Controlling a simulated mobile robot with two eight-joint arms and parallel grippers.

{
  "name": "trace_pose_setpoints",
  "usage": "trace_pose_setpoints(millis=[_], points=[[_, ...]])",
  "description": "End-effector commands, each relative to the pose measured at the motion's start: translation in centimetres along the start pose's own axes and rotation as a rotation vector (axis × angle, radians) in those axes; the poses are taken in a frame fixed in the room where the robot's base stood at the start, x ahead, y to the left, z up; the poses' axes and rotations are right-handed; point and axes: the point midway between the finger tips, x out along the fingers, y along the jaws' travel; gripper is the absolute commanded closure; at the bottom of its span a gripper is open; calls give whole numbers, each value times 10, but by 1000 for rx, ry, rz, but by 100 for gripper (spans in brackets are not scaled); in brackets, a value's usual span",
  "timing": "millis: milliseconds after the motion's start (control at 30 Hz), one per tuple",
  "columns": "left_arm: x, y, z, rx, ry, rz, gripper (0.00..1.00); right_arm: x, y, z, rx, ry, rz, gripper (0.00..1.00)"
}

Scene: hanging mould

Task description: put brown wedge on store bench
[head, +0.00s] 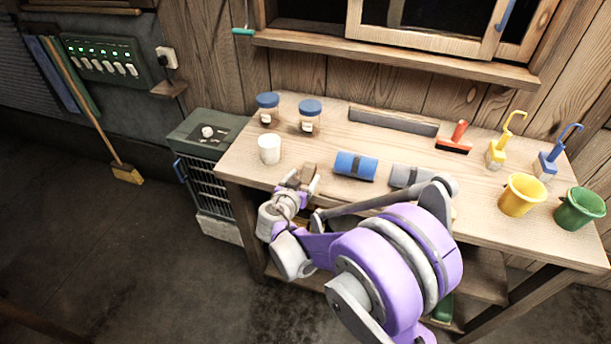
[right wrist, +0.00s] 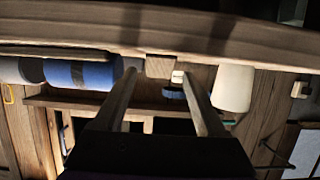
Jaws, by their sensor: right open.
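The brown wedge (head: 309,171) is a small brown block on the front part of the wooden bench (head: 240,164), between the white cup and the blue roll. My right gripper (head: 299,183) is at the bench's front edge, right by the wedge, and partly hides it. In the right wrist view, which looks upside down, the wedge (right wrist: 160,67) shows between and beyond the two spread fingers (right wrist: 160,95). The right gripper is open with nothing held. My left gripper is out of view. I cannot tell whether this bench is the store bench.
A white cup (head: 269,149) and a blue roll (head: 355,166) flank the wedge closely. A grey roll (head: 409,177) is farther right. Two blue-lidded jars (head: 268,109) stand behind. Yellow (head: 522,195) and green (head: 579,209) buckets stand at the right. A slatted cabinet (head: 205,165) is left of the bench.

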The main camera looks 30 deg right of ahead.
Motion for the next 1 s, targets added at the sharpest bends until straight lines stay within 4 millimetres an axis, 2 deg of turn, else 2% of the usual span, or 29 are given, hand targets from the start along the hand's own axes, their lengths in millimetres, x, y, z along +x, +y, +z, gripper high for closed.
trace_pose_setpoints(millis=[300, 433, 633, 767, 833, 1000], points=[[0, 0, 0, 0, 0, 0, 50, -70, 0, 0, -2, -1, -4, 26], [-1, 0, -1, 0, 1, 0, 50, -89, 0, 0, -1, 0, -2, 26], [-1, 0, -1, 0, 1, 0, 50, -103, 6, 2, -19, -26, 2, 26], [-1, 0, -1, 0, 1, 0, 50, -112, 31, 14, -121, -160, -3, 26], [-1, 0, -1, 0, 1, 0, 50, -124, 51, 27, -208, -278, -32, 26], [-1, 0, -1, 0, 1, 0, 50, -174, 89, 66, -413, -554, -223, 26]])
